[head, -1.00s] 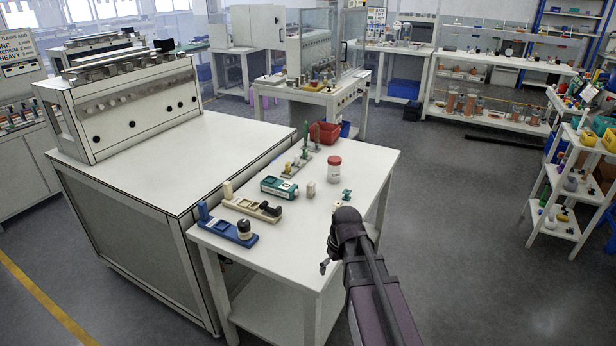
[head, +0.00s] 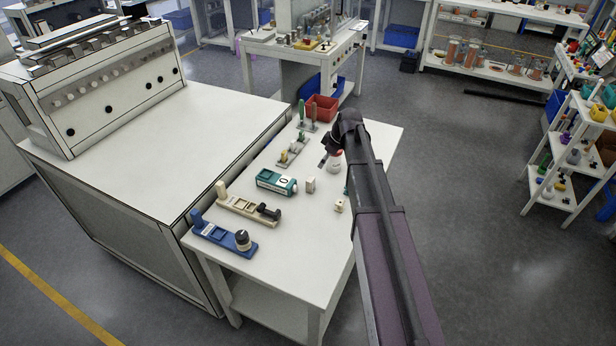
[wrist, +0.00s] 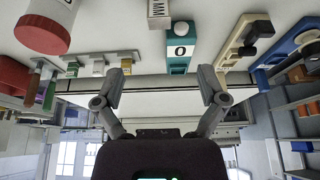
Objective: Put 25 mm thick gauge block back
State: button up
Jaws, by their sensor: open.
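A small pale block (head: 310,184) stands upright on the white table, right of the teal box. A pale block with dark lettering (wrist: 158,14) shows at the top of the wrist view; I cannot read a thickness. A teal box (head: 277,181) with a white end and a dark ring mark lies left of the pale block; it also shows in the wrist view (wrist: 180,47). A grey holder (head: 292,152) with several small pieces lies behind. My gripper (wrist: 162,78) is open and empty, apart from the block. In the head view my gripper (head: 326,160) is above the table.
A red-lidded jar (wrist: 47,28) is partly hidden by my arm in the head view. A red bin (head: 321,108) stands at the back. Beige (head: 237,208) and blue (head: 215,235) fixtures lie at the front left. A cream piece (head: 339,206) lies near the right edge.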

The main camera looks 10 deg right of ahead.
aim_at(311, 180)
jog(key=shift+w, duration=0.1)
dwell(0.3)
jog(key=b+x, duration=0.8)
jog(key=shift+a+f, duration=0.1)
jog(key=shift+f, duration=0.1)
dwell(0.3)
jog(key=shift+f, duration=0.1)
dwell(0.4)
jog(key=shift+b+x, duration=2.4)
jog(key=shift+x, duration=0.15)
jog(key=shift+w, duration=0.1)
jog(key=shift+a, duration=0.1)
grip_shut()
